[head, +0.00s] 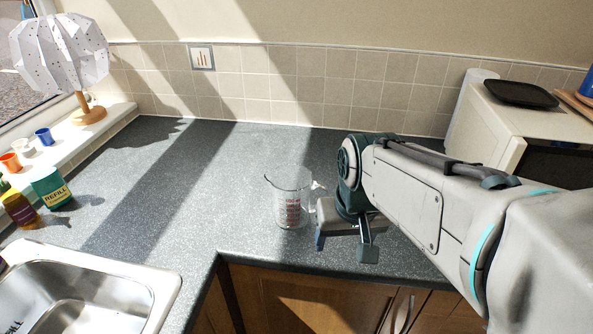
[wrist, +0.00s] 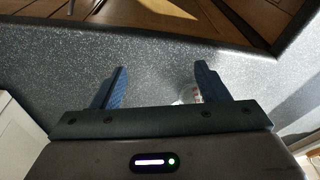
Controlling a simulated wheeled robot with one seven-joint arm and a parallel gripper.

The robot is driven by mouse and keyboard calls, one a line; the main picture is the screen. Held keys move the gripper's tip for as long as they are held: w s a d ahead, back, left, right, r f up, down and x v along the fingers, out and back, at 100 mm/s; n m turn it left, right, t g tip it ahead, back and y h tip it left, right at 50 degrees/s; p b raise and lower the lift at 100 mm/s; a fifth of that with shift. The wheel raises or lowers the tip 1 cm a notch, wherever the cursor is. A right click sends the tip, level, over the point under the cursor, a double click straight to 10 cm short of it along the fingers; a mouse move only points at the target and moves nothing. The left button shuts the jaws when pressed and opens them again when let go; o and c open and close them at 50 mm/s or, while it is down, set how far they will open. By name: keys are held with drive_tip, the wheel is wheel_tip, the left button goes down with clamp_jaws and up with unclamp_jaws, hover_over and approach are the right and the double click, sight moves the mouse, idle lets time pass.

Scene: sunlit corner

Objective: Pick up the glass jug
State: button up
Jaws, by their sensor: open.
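The glass jug (head: 290,199) is clear with red markings and stands upright on the grey counter, near its front edge. My gripper (head: 343,246) is just right of the jug in the head view, pointing down over the counter's front part. Its jaws are open with nothing between them. In the wrist view my gripper (wrist: 155,86) shows two blue fingers spread wide. A small part of the jug (wrist: 187,97) shows beside the right finger there, and the finger hides some of it. I cannot tell whether they touch.
A steel sink (head: 75,290) is at the front left. A green refill tub (head: 50,188) and a brown bottle (head: 18,207) stand behind it. A microwave (head: 510,130) with a black tray (head: 521,94) is at the right. The counter (head: 200,195) left of the jug is clear.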

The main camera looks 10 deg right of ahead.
drive_tip(key=m+g+y+p, duration=0.2)
approach(321, 188)
drive_tip(key=f, duration=0.2)
drive_tip(key=w+a+f, duration=0.1)
drive_tip(key=f, duration=0.4)
drive_tip(key=shift+w+a+f, duration=0.15)
drive_tip(key=shift+w+f, duration=0.05)
drive_tip(key=shift+f, duration=0.05)
drive_tip(key=f, duration=0.3)
drive_tip(key=f+p, duration=0.1)
drive_tip(key=f, duration=0.1)
drive_tip(key=shift+a+f, duration=0.3)
drive_tip(key=shift+a, duration=0.1)
drive_tip(key=c, duration=1.4)
drive_tip(key=shift+c, duration=0.2)
